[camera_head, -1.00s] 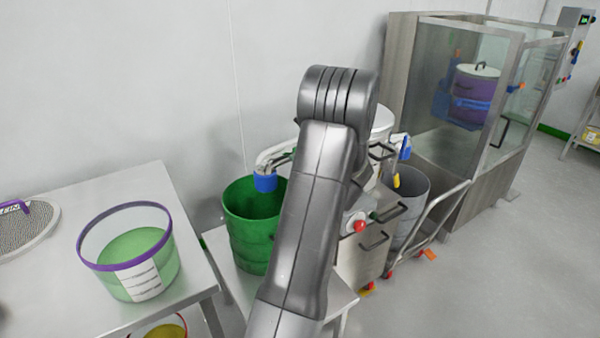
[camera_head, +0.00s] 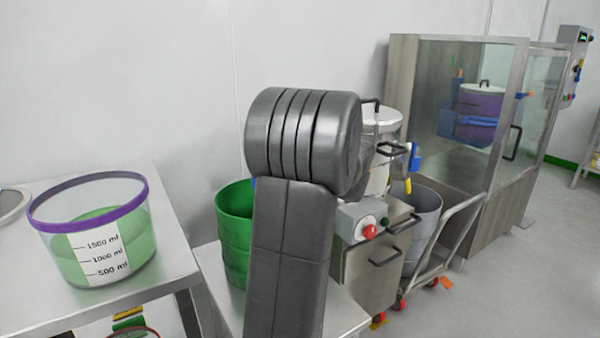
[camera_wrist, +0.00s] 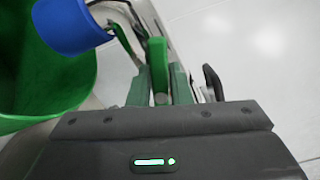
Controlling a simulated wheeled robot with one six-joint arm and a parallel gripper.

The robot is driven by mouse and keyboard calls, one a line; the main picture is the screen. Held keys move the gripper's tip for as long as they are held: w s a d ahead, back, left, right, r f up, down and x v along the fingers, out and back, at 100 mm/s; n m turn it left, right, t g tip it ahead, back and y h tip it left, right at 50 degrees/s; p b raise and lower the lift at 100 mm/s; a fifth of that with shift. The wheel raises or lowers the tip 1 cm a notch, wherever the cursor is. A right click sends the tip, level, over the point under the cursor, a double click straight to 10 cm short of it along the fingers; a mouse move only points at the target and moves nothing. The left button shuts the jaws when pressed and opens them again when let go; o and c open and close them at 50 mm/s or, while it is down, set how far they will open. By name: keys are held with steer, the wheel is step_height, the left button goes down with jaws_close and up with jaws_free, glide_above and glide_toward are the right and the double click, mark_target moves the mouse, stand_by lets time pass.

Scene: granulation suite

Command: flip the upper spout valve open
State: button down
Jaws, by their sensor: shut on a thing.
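In the wrist view, a green lever (camera_wrist: 157,62) stands up between the fingers of my gripper (camera_wrist: 160,78), which is shut on it. The blue spout end (camera_wrist: 72,24) is just left of the lever, over the rim of a green bucket (camera_wrist: 40,75). In the head view, my arm hides the gripper, the lever and most of the spout; only a sliver of blue (camera_head: 253,183) shows above the green bucket (camera_head: 234,215). The steel machine (camera_head: 372,262) stands behind and right of my arm.
A black handle (camera_wrist: 212,82) is close right of my gripper. A clear purple-rimmed tub (camera_head: 95,238) stands on the left table (camera_head: 165,285). A grey bin (camera_head: 425,212) and a cart rail (camera_head: 462,230) are right of the machine. Open floor lies at lower right.

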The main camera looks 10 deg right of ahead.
steer(key=shift+f+n+b, duration=0.15)
steer(key=shift+n+b, duration=0.6)
steer(key=shift+b, duration=0.35)
steer(key=shift+f+n+b, duration=0.15)
steer(key=shift+n+b, duration=0.6)
steer(key=shift+b, duration=0.35)
steer(key=c, duration=1.3)
jaws_free()
steer(key=shift+r, duration=0.1)
steer(key=shift+c, duration=0.2)
steer(key=p+v, duration=0.2)
steer(key=v, duration=1.1)
steer(key=shift+s, duration=0.4)
steer(key=shift+d, duration=0.1)
